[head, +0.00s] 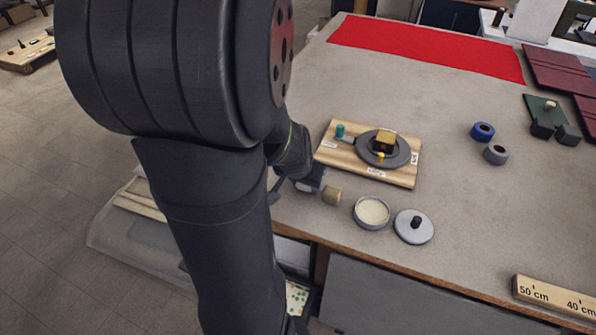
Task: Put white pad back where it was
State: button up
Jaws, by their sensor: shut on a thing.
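My gripper (307,182) is partly in view beside my dark arm, low over the table's near edge, left of the wooden board. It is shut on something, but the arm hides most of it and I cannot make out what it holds. A round grey tin (357,217) with a cream-white filling (373,210) stands open on the table. I cannot clearly identify a separate white pad.
A labelled wooden board (398,179) bears a dark disc (366,148) with a gold block, and a teal peg. A grey lid (404,231) with a black knob lies right of the tin. Blue (483,131) and grey (496,154) rings stand farther right. Table space between is clear.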

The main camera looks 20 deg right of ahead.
jog(key=shift+f, duration=0.2)
jog(key=shift+f, duration=0.15)
jog(key=o, duration=0.9)
jog(key=v, duration=1.2)
jog(key=x, duration=1.2)
